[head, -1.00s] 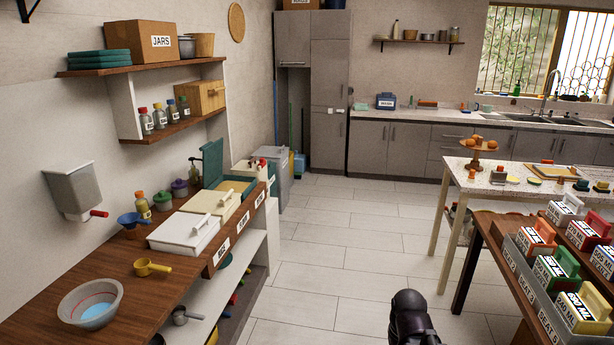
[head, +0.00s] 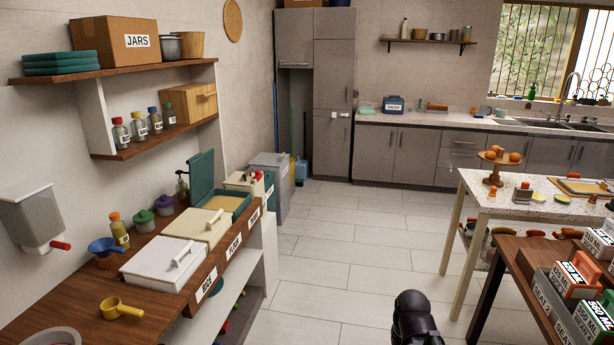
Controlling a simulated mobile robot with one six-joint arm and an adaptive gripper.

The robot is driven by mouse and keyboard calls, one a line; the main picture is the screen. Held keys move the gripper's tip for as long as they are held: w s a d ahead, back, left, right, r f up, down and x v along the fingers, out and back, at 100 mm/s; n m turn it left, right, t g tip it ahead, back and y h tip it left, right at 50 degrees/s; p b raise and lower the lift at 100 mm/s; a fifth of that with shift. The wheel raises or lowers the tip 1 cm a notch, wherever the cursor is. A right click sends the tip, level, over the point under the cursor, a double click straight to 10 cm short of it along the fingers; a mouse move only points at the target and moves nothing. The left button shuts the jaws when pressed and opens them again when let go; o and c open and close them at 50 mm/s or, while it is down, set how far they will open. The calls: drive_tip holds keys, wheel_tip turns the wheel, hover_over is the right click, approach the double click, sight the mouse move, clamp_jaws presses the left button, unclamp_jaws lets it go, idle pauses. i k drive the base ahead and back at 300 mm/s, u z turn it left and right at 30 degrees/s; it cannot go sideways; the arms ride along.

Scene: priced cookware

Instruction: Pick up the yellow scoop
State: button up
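The yellow scoop (head: 121,308) lies on the wooden counter (head: 75,322) at the lower left of the head view, its handle pointing right. It sits in front of the white lidded bin, apart from it. A dark rounded part of my arm (head: 413,318) shows at the bottom centre, over the floor. My gripper's fingers are not in view.
A white bin (head: 160,265) and a cream bin (head: 203,229) stand behind the scoop. A blue funnel (head: 105,246) is at the left, and a grey bowl rim (head: 50,337) is in front. Crates stand at the right; the tiled floor (head: 345,235) between is clear.

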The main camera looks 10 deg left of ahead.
sight(113, 308)
drive_tip(key=i, duration=1.55)
drive_tip(key=u, duration=1.25)
drive_tip(key=k, duration=0.85)
drive_tip(key=u, duration=0.1)
